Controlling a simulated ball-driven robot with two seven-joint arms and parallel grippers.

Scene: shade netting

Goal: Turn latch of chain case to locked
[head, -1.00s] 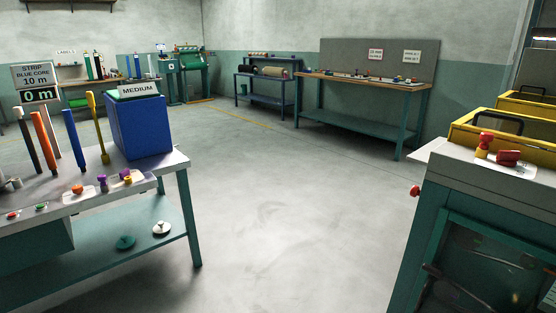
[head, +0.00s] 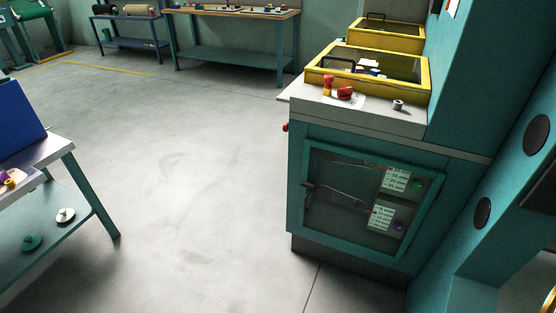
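A teal machine cabinet stands right of centre, with a framed see-through door (head: 330,217) on its front. I take this to be the chain case, though no label names it. Behind the pane I see dark linkage or chain parts, two white printed cards (head: 382,215), a green round part and a purple one. A small dark piece (head: 308,186) at the door's left edge may be the latch; its position cannot be read. The door looks shut. Neither of my grippers is in view.
On the cabinet's top are a red-and-yellow lever (head: 327,86), a red knob (head: 345,93), a grey knob (head: 398,105) and a yellow-framed lid (head: 368,64). A red knob (head: 285,127) sticks out on its left side. A workbench (head: 75,181) stands at left; open floor lies between.

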